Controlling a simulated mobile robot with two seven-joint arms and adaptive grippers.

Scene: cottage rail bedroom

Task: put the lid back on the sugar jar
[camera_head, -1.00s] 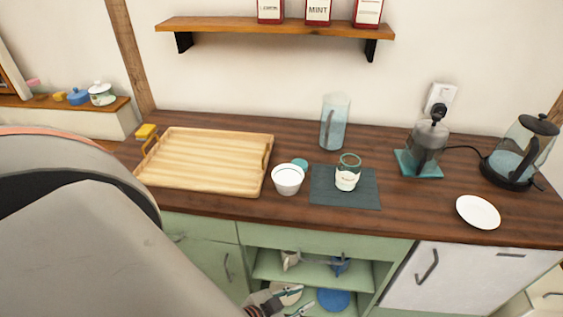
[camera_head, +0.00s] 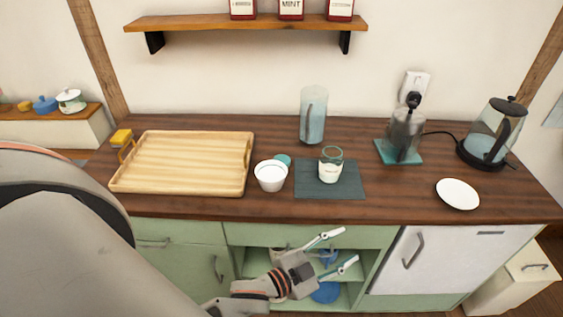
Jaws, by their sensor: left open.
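The sugar jar (camera_head: 330,172) is a small clear glass jar with a pale label and a greenish rim. It stands upright and uncovered on a dark mat (camera_head: 352,186) on the counter. My left gripper (camera_head: 346,247) is open and empty, in front of the counter and lower in the picture than the jar, fingers pointing right. My right gripper is out of view.
A wooden tray (camera_head: 185,188) fills the counter's left. A tall glass pitcher (camera_head: 313,118) stands behind the jar. A grinder-like appliance (camera_head: 404,135), an electric kettle (camera_head: 487,135) and a white plate (camera_head: 458,194) are at right. A wall shelf (camera_head: 240,23) hangs above.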

